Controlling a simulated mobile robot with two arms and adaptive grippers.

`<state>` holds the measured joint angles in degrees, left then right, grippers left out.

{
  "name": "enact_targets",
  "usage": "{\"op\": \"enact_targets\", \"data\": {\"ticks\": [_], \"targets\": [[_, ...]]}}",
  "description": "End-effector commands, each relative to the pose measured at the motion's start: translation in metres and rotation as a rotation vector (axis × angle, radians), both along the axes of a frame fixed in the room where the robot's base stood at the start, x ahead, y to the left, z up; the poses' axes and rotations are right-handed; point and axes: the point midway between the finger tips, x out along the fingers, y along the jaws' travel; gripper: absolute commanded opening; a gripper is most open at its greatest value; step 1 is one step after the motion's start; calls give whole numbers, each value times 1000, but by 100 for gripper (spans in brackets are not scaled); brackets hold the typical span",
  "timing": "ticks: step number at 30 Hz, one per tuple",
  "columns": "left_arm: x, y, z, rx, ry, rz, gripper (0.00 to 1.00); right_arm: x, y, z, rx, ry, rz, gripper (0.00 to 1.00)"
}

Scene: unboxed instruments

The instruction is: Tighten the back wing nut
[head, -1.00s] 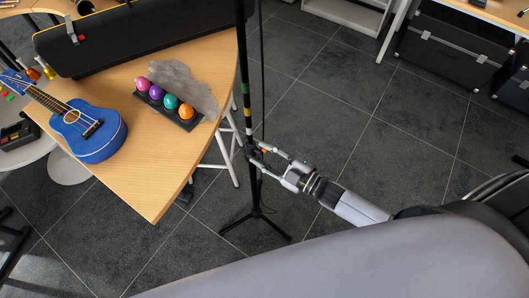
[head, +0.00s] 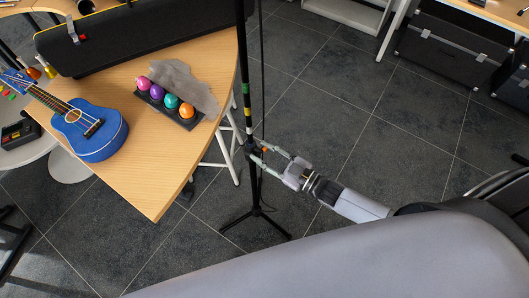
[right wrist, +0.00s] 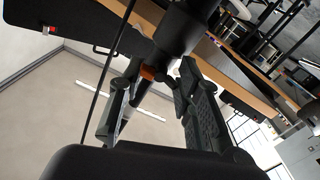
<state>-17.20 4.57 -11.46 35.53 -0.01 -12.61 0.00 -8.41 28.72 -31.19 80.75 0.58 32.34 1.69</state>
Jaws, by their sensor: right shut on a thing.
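A black stand (head: 254,190) with a slim pole and spread tripod feet stands upright on the floor, beside the table's right edge. A small orange wing nut (head: 264,150) sits on the stand's collar. My right gripper (head: 258,154) reaches in from the right at collar height and is shut on the wing nut. In the right wrist view the orange wing nut (right wrist: 147,73) shows at the dark collar, between the two finger pads (right wrist: 150,95); part of it is hidden. My left gripper is not in view.
The wooden table (head: 155,205) holds a blue ukulele (head: 90,130), colored egg shakers (head: 171,101) in a dark tray, a grey cloth (head: 185,82) and a long black case (head: 140,38). A thin cable (head: 262,70) hangs close along the pole. Black cases (head: 450,55) stand at the back right.

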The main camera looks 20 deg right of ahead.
Motion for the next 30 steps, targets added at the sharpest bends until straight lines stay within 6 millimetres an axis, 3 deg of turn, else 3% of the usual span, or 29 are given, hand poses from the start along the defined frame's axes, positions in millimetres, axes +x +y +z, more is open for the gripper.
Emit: {"op": "enact_targets", "data": {"ticks": [7,8,10,20,30], "targets": [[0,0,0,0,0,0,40,1,-1,0,0,2,-3,4],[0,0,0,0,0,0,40,1,-1,0,0,2,-3,33],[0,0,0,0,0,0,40,1,-1,0,0,2,-3,37],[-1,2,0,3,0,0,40,-2,-2,-1,-1,2,-1,37],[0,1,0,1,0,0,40,-51,-39,-2,-3,4,-1,37]]}}
